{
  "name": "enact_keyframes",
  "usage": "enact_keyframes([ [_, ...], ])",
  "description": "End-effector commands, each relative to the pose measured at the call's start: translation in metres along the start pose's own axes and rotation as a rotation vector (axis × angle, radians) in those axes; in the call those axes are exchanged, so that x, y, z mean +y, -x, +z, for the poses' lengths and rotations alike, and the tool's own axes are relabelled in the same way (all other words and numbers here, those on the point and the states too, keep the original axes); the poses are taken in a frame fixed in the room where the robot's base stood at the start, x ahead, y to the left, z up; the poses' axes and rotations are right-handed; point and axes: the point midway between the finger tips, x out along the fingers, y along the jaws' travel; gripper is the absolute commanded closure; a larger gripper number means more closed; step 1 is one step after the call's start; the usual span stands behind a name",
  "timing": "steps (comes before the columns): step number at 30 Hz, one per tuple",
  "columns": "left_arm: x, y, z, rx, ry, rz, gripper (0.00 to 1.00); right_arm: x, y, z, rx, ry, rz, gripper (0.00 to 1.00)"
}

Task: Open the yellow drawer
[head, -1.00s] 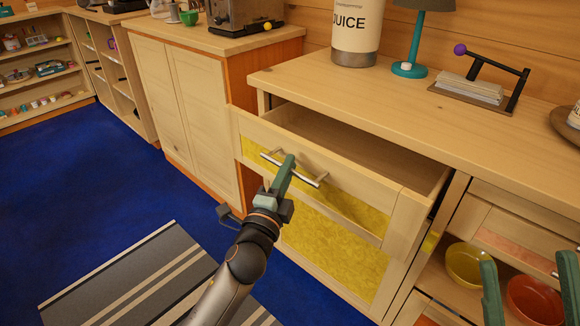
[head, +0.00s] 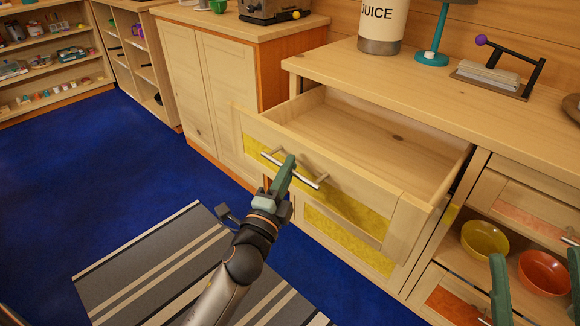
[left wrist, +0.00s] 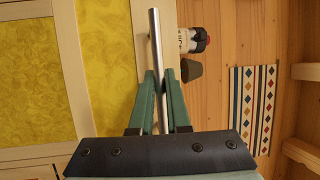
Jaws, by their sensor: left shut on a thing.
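The yellow drawer (head: 340,190) is the upper one with a yellow front panel, and it stands well out of its cabinet. Its inside shows bare wood and looks empty. My left gripper (head: 286,172) is shut on the drawer's metal bar handle (head: 311,181). In the left wrist view the handle (left wrist: 156,50) runs between the two green fingers (left wrist: 158,88). Part of my right gripper (head: 499,285) shows at the lower right, away from the drawer; its jaw state is unclear.
Another yellow-panelled front (head: 350,240) lies below the drawer. A yellow bowl (head: 486,239) and an orange bowl (head: 545,271) sit in the shelf at right. The countertop holds a juice container (head: 382,25), a lamp (head: 433,50) and a purple-knobbed device (head: 500,75). Blue carpet (head: 110,190) is clear at left.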

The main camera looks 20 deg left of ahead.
Motion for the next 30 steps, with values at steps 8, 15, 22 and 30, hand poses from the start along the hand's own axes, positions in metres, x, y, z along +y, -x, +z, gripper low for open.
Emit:
enact_keyframes([
  [8,-0.001,0.0002,0.0014,-0.003,-0.001,-0.001,1.0,-0.0001,0.0004,0.0037,-0.013,-0.002,0.0,0.31],
  [15,-0.0009,0.0002,0.0011,-0.002,-0.001,-0.001,0.71,-0.0001,0.0,0.0034,-0.01,-0.001,0.0,0.31],
  [22,-0.0005,0.0003,0.0006,-0.001,0.0,-0.001,0.55,-0.0003,-0.0003,0.003,-0.007,-0.001,-0.001,0.31],
  [30,0.0003,-0.0001,0.0011,0.0,-0.001,0.0,0.55,-0.001,0.0,0.003,-0.007,-0.002,-0.005,0.31],
])
